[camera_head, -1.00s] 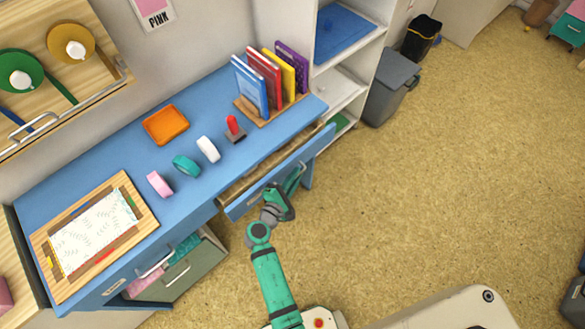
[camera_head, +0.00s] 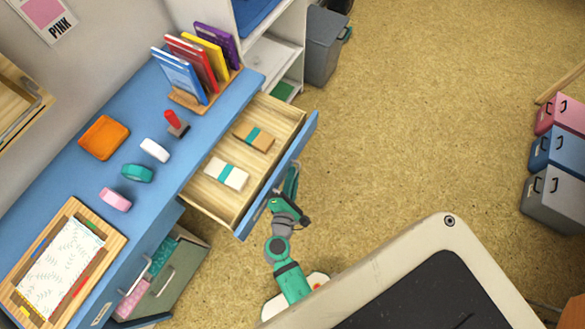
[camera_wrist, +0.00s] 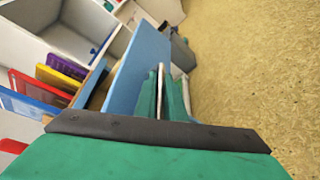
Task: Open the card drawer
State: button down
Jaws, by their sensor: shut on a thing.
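The card drawer (camera_head: 207,194) is pulled well out of the blue desk. Its wooden inside shows two card stacks: a white one (camera_head: 226,173) with a teal band and a tan one (camera_head: 254,138) with a teal band. The drawer's blue front panel (camera_head: 300,147) faces right; it also shows in the wrist view (camera_wrist: 140,72). My gripper (camera_head: 291,178) is at the outer side of this panel. In the wrist view its green fingers (camera_wrist: 162,93) are closed around a thin, pale bar, the drawer handle (camera_wrist: 160,78).
The blue desk (camera_head: 200,125) holds an orange tray (camera_head: 104,137), tape rolls, a red-handled stamp (camera_head: 175,122) and a book rack. An open lower drawer (camera_head: 178,275) is below. A grey bin (camera_head: 324,45) stands behind.

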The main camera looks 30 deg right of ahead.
jog(key=shift+s+d, duration=0.15)
jog(key=c, duration=2.1)
grip_release()
jog(key=shift+s+a, duration=0.15)
jog(key=shift+a, duration=0.15)
jog(key=v, duration=1)
jog(key=shift+s+a+r, duration=0.1)
